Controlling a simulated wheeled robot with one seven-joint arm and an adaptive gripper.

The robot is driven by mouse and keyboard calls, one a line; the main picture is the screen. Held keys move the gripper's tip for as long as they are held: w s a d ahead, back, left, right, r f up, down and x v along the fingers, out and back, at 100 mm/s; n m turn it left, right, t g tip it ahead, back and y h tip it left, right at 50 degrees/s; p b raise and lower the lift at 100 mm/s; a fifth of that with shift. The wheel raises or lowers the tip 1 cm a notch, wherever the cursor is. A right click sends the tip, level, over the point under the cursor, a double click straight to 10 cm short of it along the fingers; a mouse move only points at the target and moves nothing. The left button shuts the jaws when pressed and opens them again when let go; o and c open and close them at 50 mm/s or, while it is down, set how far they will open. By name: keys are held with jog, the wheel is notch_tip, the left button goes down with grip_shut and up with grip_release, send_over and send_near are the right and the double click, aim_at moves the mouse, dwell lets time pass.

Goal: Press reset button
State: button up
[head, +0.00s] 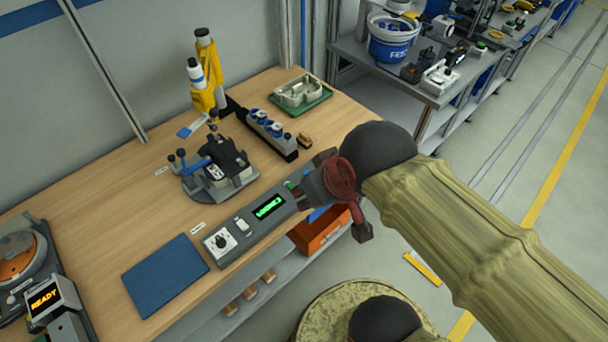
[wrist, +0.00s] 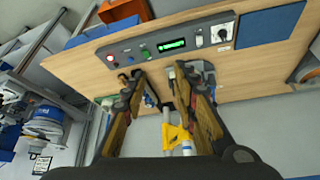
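A grey control panel (head: 228,252) lies along the front edge of the wooden table. It carries a selector knob, a small switch and a lit green display (head: 268,207). In the wrist view the panel (wrist: 205,28) appears turned around, with a red button (wrist: 110,58), a green button (wrist: 145,52) and the display (wrist: 172,44) in a row. Button labels are too small to read, so I cannot tell which is reset. My gripper (head: 303,192) is over the panel's right end and hides some buttons there. In the wrist view my gripper (wrist: 157,72) is open and empty.
A black and grey fixture (head: 222,170) with a blue handle stands behind the panel. A blue mat (head: 165,276) lies left of it. A connector block (head: 270,132) and a green tray (head: 300,95) stand farther back. An orange bin (head: 310,236) sits below the table edge.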

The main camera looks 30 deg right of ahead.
jog(key=c, duration=0.4)
